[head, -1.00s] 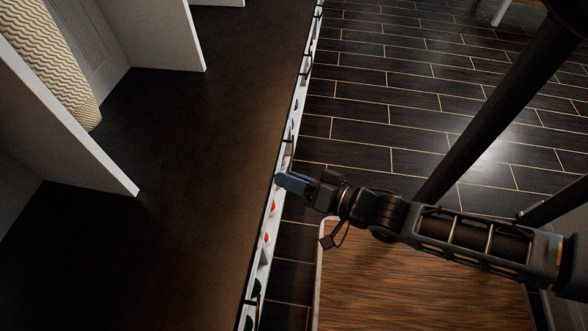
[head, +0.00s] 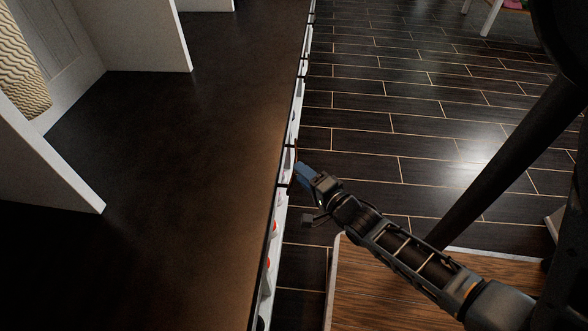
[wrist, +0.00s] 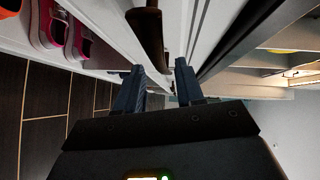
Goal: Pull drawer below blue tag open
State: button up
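My gripper (head: 301,172) has blue fingers and points at the front edge of the long dark-topped bench, seen from above in the head view. In the wrist view, my gripper (wrist: 160,66) is open, with a clear gap between the fingers. A dark drawer handle (wrist: 148,32) stands out from a white front (wrist: 115,28) just ahead of the fingertips. Its near end lines up with the gap; I cannot tell whether it lies between the fingers. The drawer fronts are seen nearly edge-on in the head view. I cannot make out a blue tag in either view.
The bench top (head: 190,110) is bare, with white upright dividers (head: 45,165) and a cream woven item (head: 22,70) at left. Pink shoes (wrist: 75,38) show in the wrist view. Dark floor (head: 400,115) lies open to the right.

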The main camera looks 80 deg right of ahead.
jog(key=shift+b+x, duration=0.55)
jog(key=shift+x, duration=1.8)
grip_shut()
